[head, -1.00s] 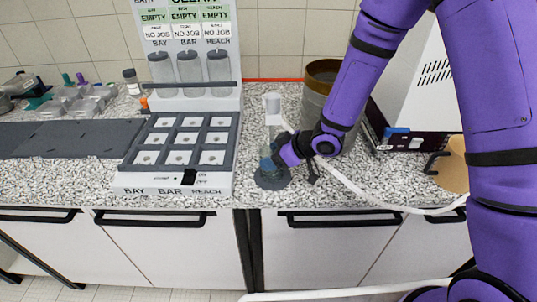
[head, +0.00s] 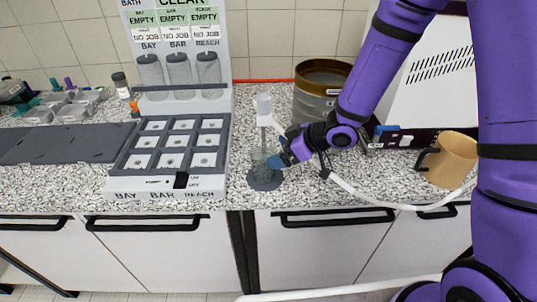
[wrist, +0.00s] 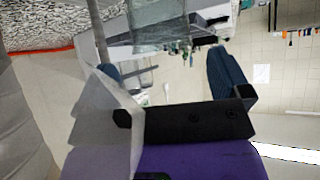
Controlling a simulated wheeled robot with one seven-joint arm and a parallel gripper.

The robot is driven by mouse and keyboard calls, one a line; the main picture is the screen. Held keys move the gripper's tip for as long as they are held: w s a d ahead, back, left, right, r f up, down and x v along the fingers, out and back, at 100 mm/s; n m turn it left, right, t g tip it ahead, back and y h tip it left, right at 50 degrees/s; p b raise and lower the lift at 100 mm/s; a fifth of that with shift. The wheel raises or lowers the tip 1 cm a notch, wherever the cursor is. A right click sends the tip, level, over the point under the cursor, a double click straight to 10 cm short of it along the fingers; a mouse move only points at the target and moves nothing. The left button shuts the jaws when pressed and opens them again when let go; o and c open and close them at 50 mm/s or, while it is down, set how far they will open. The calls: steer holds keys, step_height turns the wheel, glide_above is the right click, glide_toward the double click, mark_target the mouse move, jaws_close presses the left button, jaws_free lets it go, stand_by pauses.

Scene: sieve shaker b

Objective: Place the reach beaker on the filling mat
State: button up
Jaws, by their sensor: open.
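A clear glass beaker (head: 259,158) stands upright on the round dark mat (head: 264,181), under the white head of a thin stand. I take it for the reach beaker; I can read no label on it. My gripper (head: 277,161) has blue fingers and is at the beaker's right side. In the wrist view the two fingers (wrist: 170,75) are spread apart with no held object between them. Clear glass (wrist: 165,22) shows beyond the fingertips. Whether a finger still touches the beaker, I cannot tell.
Left stands a grey rack (head: 172,148) with white squares and a panel of grey cylinders (head: 180,72) marked BAY, BAR, REACH. A metal drum (head: 318,88) is behind my gripper. A tan mug (head: 452,158) and white machine (head: 420,75) are right. A pale hose crosses the counter front.

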steer(key=v, duration=0.6)
steer(key=s+d+r+m+t+h, duration=0.2)
steer(key=d+r+m+t+h, duration=0.2)
steer(key=d+r+m+h, duration=0.85)
steer(key=s+d+r+g+y, duration=0.1)
steer(key=s+d+r, duration=0.1)
steer(key=s+r, duration=0.4)
steer(key=s+d+r+g+y, duration=0.2)
steer(key=s+r, duration=0.4)
steer(key=s, duration=0.8)
steer(key=shift+s+d+r+m, duration=0.3)
steer(key=shift+d+r+m, duration=0.1)
steer(key=shift+d, duration=0.4)
